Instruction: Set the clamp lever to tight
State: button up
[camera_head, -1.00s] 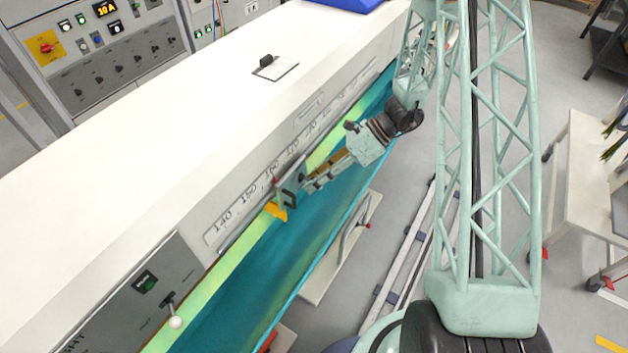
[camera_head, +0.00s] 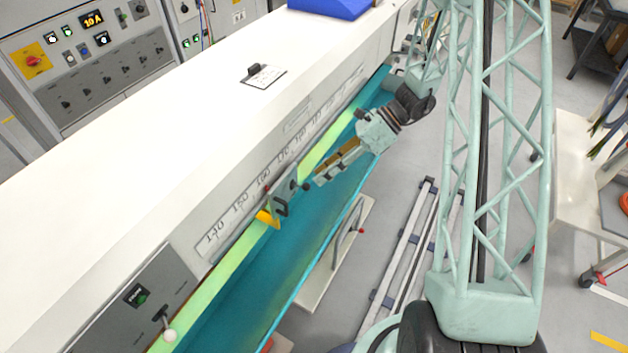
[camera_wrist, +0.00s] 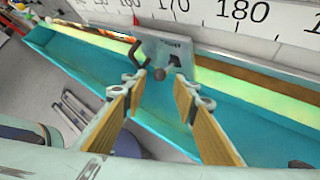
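The clamp (camera_head: 284,189) is a grey plate on the long scale rail, with a black handle and a dark round knob (camera_head: 305,187) sticking out. Which of these is the clamp lever I cannot tell for sure. My gripper (camera_head: 319,180) points at the clamp from the right, a small gap short of it. In the wrist view my gripper (camera_wrist: 163,89) is open and empty, the knob appearing between and beyond its fingertips.
A numbered scale (camera_head: 240,203) runs along the white bench (camera_head: 150,165) above a teal trough (camera_head: 262,270). A yellow piece (camera_head: 267,218) sits left of the clamp. A white-ball lever (camera_head: 169,335) is on a grey panel at lower left. Rails (camera_head: 405,255) lie on the floor.

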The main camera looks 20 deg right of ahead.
jog(key=shift+v, duration=2.2)
jog(key=s+a+r+n+h+b, duration=0.2)
jog(key=s+a+r+n, duration=0.1)
jog(key=s+r+n, duration=0.3)
jog(key=s+a+r+n+g+h+b, duration=0.1)
jog(key=s+a+r+n+h, duration=0.15)
jog(key=r, duration=0.65)
jog(key=s+a+r+n+h+b, duration=0.1)
jog(key=s+a+r+n+b, duration=0.1)
jog(key=s+a+r+n, duration=0.35)
jog(key=s+r+n+t+h+b, duration=0.1)
jog(key=s+r+n, duration=0.2)
jog(key=s, duration=0.3)
jog(key=s+d+r+n+t+h+b, duration=0.1)
jog(key=s+r+n+t+h+b, duration=0.1)
jog(key=s, duration=0.4)
jog(key=s+d+r+n+t+h+b, duration=0.1)
jog(key=s+r+n, duration=0.3)
jog(key=s+n, duration=0.1)
jog(key=shift+s+n, duration=0.3)
jog(key=shift+s, duration=0.5)
jog(key=shift+r+h, duration=0.15)
jog(key=shift+h, duration=0.1)
dwell(0.7)
